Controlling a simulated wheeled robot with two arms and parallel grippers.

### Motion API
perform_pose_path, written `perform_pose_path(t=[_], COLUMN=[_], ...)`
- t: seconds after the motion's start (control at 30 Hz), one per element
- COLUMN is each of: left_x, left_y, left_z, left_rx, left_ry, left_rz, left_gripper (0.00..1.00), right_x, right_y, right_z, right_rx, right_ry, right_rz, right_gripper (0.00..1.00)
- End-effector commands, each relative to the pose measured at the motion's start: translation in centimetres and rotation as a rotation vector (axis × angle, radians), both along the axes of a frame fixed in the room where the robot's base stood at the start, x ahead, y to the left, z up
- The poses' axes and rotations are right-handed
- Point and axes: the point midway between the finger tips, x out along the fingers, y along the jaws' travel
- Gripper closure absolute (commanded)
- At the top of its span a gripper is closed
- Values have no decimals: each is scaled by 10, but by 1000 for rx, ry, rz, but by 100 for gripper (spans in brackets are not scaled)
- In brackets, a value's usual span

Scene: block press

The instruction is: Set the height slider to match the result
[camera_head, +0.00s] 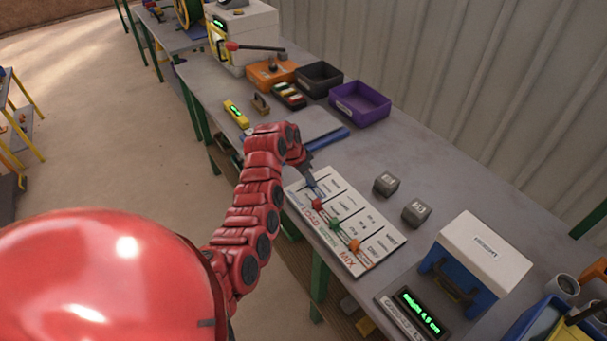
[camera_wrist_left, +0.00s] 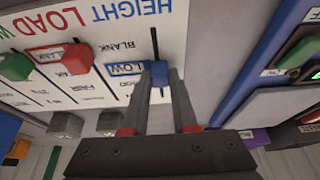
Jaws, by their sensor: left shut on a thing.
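The slider panel (camera_head: 372,222) is a white board lying on the bench in the head view, with columns of printed words. In the left wrist view the blue height slider knob (camera_wrist_left: 159,70) sits in its slot beside the blue-framed LOW label (camera_wrist_left: 126,69). My left gripper (camera_wrist_left: 158,82) is shut on this knob. In the head view the left gripper (camera_head: 309,181) covers it. The red knob (camera_head: 317,204), green knob (camera_head: 334,223) and orange knob (camera_head: 354,246) sit in neighbouring slots. A readout (camera_head: 415,311) glows green and appears to read Height 4.5 cm. My right gripper is out of view.
Two grey blocks (camera_head: 386,184) (camera_head: 416,211) stand right of the panel. A blue box with a white top (camera_head: 484,250) stands farther right. A purple bin (camera_head: 361,101), a black bin (camera_head: 319,78) and a yellow device (camera_head: 236,113) are up the bench. Bare bench lies beyond the blocks.

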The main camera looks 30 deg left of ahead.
Motion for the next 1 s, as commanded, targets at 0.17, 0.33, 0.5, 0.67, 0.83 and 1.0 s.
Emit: perform_pose_path(t=[0.17,0.33,0.5,0.67,0.83,1.0], left_x=[-1,-1,-1,0,-1,-7], left_y=[1,1,1,1,2,5], left_z=[0,0,0,0,3,18], left_rx=[1,2,2,1,2,2], left_ry=[2,1,1,1,-1,-2], left_rz=[4,3,3,3,3,4], left_gripper=[100,61,43,43,43,43], right_x=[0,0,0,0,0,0], right_y=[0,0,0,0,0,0], right_z=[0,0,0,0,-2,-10], right_rx=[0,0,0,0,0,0], right_ry=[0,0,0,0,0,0], right_rz=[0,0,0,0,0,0], right_gripper=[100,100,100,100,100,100])
